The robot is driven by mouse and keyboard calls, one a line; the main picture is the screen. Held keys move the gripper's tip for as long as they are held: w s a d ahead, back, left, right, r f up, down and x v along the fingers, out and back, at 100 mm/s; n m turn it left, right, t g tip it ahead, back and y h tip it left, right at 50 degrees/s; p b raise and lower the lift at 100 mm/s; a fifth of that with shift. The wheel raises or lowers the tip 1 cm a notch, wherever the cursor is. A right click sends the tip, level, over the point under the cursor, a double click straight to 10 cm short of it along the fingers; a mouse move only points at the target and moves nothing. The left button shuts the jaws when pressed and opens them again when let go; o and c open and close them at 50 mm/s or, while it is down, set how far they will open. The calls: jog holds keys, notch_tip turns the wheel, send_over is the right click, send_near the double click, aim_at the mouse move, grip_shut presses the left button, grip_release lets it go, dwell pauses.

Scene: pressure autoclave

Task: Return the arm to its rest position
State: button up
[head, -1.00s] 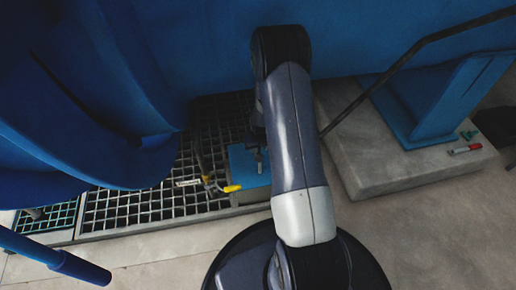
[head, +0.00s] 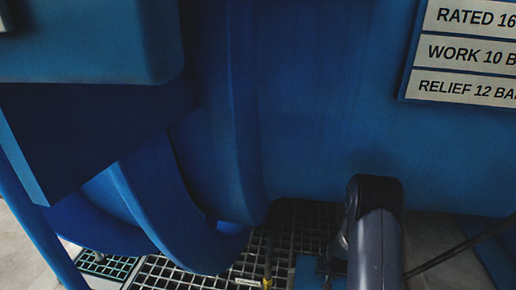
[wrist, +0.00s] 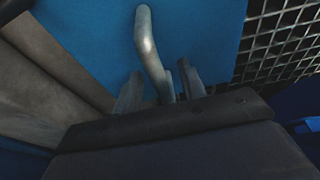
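My arm (head: 376,245) reaches away from me at the lower right of the head view. My gripper (wrist: 158,80) shows in the wrist view with its two fingers apart. A grey bent rod (wrist: 147,35) stands between the fingers, closer to the right one. There is a gap between the rod and the left finger, and I cannot tell whether the rod touches the right finger. Behind the rod is a flat blue surface (wrist: 75,45). In the head view the gripper is mostly hidden by the arm and the picture's lower edge.
The blue autoclave body (head: 320,100) fills the background, with rating plates (head: 470,52) at upper right. Curved blue parts (head: 150,190) hang at left. A floor grating (head: 185,272) lies below, with a small yellow item (head: 267,283). A dark rod (head: 460,250) slants at right.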

jog(key=b+x, duration=0.1)
jog(key=x, duration=0.2)
jog(key=shift+f, duration=0.15)
jog(key=shift+r+p, duration=0.45)
jog(key=shift+p, duration=0.05)
jog(key=shift+r, duration=0.2)
jog(key=shift+f, duration=0.15)
